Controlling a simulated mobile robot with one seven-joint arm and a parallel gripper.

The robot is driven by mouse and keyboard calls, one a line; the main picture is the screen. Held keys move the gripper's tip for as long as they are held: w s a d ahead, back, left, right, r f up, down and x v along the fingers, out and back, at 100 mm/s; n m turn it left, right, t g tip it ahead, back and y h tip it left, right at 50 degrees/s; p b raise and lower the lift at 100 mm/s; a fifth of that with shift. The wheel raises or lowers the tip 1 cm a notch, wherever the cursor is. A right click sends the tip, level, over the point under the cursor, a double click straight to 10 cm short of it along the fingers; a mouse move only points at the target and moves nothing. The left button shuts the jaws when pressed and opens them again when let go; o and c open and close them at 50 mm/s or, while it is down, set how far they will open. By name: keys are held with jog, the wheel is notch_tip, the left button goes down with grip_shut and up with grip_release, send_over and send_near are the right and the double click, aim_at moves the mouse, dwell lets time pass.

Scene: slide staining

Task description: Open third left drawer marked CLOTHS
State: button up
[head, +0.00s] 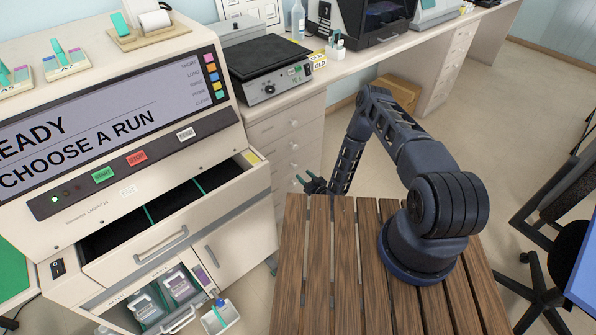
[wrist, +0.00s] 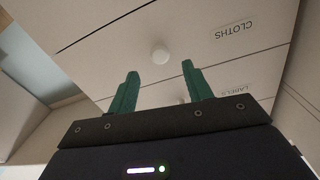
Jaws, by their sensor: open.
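The drawer marked CLOTHS (wrist: 205,38) fills the upper part of the wrist view, its label upside down. It looks shut. Its round white knob (wrist: 160,54) shows just beyond and between my green fingertips. My gripper (wrist: 160,68) is open, with nothing between its fingers, and does not touch the knob as far as I can see. In the head view my gripper (head: 310,183) is low in front of the left drawer stack (head: 272,131). The drawer labels there are too small to read.
A drawer marked LABELS (wrist: 240,92) adjoins the CLOTHS drawer, its knob partly behind my finger. The staining machine (head: 120,130) stands left of the stack, with an open tray (head: 165,240) jutting forward. A cardboard box (head: 400,92) lies under the bench.

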aim_at(296, 168)
jog(key=shift+x, duration=2.95)
jog(key=shift+s+d, duration=0.1)
grip_shut()
